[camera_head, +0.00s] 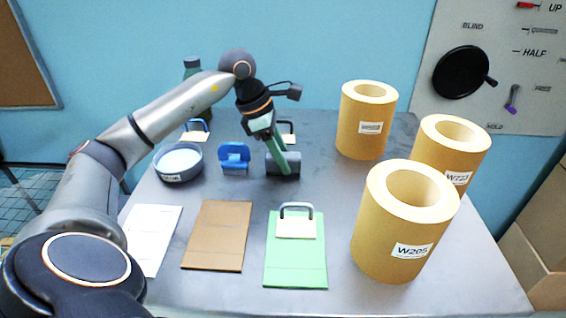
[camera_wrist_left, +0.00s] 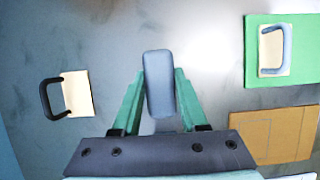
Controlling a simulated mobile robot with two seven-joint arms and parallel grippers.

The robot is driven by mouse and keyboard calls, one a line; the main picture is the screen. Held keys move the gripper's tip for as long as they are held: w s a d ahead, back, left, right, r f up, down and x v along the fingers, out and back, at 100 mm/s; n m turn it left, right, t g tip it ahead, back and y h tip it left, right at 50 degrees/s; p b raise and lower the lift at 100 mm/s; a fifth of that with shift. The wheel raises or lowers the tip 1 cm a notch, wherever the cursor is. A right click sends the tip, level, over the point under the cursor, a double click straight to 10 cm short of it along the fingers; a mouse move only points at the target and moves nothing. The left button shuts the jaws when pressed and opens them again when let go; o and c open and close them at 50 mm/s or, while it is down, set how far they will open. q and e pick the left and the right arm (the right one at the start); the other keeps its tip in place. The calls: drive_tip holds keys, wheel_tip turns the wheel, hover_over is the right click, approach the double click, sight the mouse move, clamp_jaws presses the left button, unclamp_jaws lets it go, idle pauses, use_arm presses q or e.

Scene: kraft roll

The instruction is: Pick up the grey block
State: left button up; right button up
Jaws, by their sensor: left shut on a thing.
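The grey block (camera_head: 292,166) is at the middle of the table, toward the back. In the left wrist view the grey block (camera_wrist_left: 160,84) lies between the two green fingers. My left gripper (camera_head: 281,160) reaches down to it from above and is shut on it; the wrist view shows the fingers (camera_wrist_left: 159,92) on its two sides. The fingers hide part of the block in the head view. I cannot tell whether the block touches the table. My right gripper is not in view.
A blue clamp-like item (camera_head: 234,158) and a round bowl (camera_head: 178,163) stand left of the block. Cardboard rolls (camera_head: 368,120) stand at the right. A green board (camera_head: 296,262) with a handled cream block (camera_head: 296,226), a brown board (camera_head: 217,236) and a white sheet (camera_head: 152,240) lie in front.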

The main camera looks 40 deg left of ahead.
use_arm(q)
clamp_jaws()
drive_tip(key=shift+r, duration=0.15)
